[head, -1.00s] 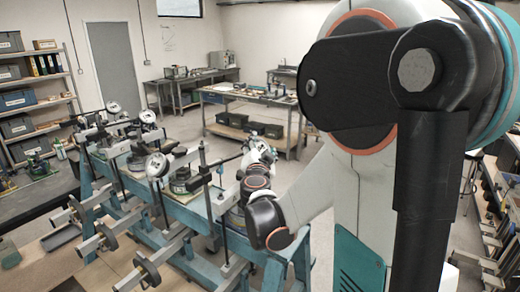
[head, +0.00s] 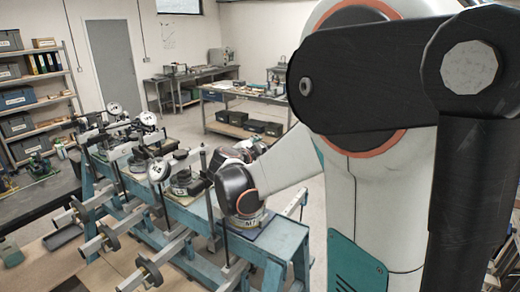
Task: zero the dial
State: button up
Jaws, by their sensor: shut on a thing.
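In the head view several lever frames stand in a row on a blue bench (head: 262,240). Each has posts, a bar and weights. Round white dials show on them: a near dial (head: 158,170), a middle dial (head: 148,118) and a far dial (head: 114,108). Their needles and readings are too small to tell. My arm reaches down to the bench's near right end. Its dark wrist joint covers what lies behind it. My gripper's fingers are hidden there, so what they touch does not show.
Disc weights (head: 150,268) on bars stick out at the bench's front. A shelf with boxes (head: 20,98) stands at the left. A worktable (head: 232,130) is at the back, with free floor before it. My upper arm fills the right side.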

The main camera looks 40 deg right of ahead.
jog(key=m+g+y+p, duration=0.1)
jog(key=m+g, duration=0.1)
jog(key=g, duration=0.1)
jog(key=m+g+y+p, duration=0.1)
jog(key=m+g, duration=0.1)
jog(key=g, duration=0.1)
jog(key=shift+m+y, duration=0.3)
jog(key=shift+y, duration=0.1)
jog(key=m+g+y, duration=0.2)
jog(key=g+y, duration=0.1)
jog(key=shift+s+m+p, duration=0.1)
jog(key=shift+m+p, duration=0.25)
jog(key=shift+m, duration=0.05)
jog(key=shift+f+y, duration=0.1)
jog(key=shift+y, duration=0.2)
jog(key=o, duration=1.1)
jog(key=v, duration=1.2)
jog(key=shift+w, duration=0.2)
